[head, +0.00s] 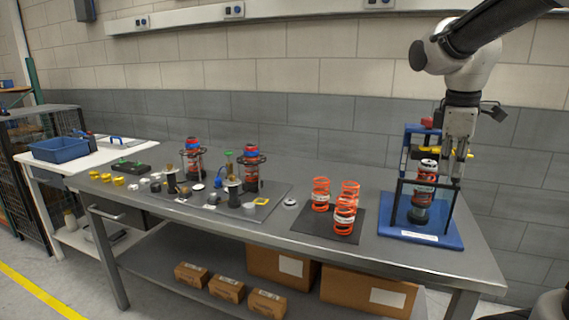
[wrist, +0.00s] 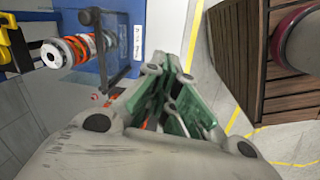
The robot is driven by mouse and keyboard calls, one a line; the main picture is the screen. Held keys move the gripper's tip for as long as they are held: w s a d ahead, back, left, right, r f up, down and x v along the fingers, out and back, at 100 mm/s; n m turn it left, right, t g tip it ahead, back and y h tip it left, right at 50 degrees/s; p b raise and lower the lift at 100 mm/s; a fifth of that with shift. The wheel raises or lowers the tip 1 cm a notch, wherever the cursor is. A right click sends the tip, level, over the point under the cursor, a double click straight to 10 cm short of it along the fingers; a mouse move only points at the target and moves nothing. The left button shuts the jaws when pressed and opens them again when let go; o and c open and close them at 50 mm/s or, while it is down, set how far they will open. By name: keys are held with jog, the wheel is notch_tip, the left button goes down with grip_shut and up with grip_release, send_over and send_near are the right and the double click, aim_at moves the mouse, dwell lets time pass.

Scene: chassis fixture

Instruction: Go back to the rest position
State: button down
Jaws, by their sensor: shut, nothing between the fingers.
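My gripper (head: 455,178) hangs from the arm at the right of the head view, pointing down beside the blue press fixture. In the wrist view my gripper (wrist: 172,62) has its green-padded fingers closed together with nothing between them. The blue fixture (head: 395,231) stands on the right end of the bench and holds an upright damper with a red spring (head: 426,181). In the wrist view the spring assembly (wrist: 82,47) and dark frame bar (wrist: 110,75) lie left of the fingers, apart from them. The head view does not show the exact gap.
Orange springs (head: 345,215) stand on a dark mat left of the fixture. Assembled dampers (head: 252,170) and small parts fill the grey bench (head: 290,232) farther left. A blue bin (head: 60,149) sits on the side table. A slatted wooden object (wrist: 245,50) is right in the wrist view.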

jog(key=s+a+f+m+t+y, duration=0.1)
jog(key=s+f+m+t, duration=0.1)
jog(key=s+m, duration=0.9)
jog(key=shift+s+f+t, duration=0.4)
jog(key=shift+s+f, duration=0.45)
jog(key=shift+s, duration=1.55)
